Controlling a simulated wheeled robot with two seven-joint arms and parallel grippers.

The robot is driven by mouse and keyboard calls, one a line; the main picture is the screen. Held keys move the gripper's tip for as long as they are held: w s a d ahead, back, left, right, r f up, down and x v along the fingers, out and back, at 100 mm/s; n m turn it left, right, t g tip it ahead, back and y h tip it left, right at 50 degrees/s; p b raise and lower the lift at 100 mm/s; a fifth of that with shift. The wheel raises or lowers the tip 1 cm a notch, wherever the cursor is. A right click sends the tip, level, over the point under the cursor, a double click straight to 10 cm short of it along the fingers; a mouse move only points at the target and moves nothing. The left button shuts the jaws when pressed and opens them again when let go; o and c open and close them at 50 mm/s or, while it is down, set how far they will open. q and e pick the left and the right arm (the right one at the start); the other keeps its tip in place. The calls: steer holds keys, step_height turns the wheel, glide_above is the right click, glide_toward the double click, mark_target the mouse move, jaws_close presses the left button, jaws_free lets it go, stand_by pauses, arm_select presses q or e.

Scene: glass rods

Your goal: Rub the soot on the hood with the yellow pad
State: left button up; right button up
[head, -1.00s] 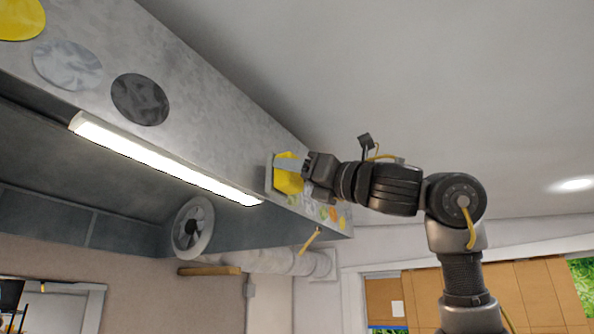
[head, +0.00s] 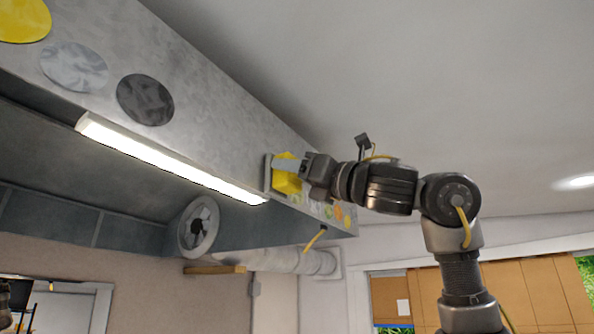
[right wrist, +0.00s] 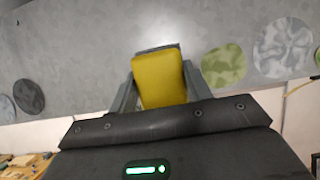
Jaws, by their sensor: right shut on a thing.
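The yellow pad (head: 287,180) has a grey backing and is gripped by my right gripper (head: 290,165) near the far end of the hood. The grey metal hood (head: 215,110) runs from upper left toward the middle. In the right wrist view the pad (right wrist: 160,80) sits between both fingers, facing the hood (right wrist: 90,55). I cannot tell whether it touches the hood. A dark sooty round patch (head: 145,100) is on the hood face, left of the pad. My left gripper is not clearly seen.
A pale grey mottled disc (head: 74,67) and a yellow disc (head: 22,18) are farther left on the hood. Several small coloured discs (head: 328,211) are at its far end. A lit lamp (head: 170,160) runs along the lower edge. A round vent (head: 198,226) is below.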

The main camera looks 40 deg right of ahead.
steer(key=shift+w, duration=0.25)
steer(key=d, duration=0.1)
steer(key=w+d, duration=0.1)
steer(key=d, duration=0.1)
steer(key=shift+d, duration=0.25)
stand_by(0.5)
steer(key=shift+s+a, duration=0.3)
steer(key=shift+a, duration=0.7)
steer(key=shift+s+a, duration=0.3)
steer(key=shift+a, duration=0.65)
steer(key=shift+d+b, duration=0.15)
steer(key=shift+b, duration=0.15)
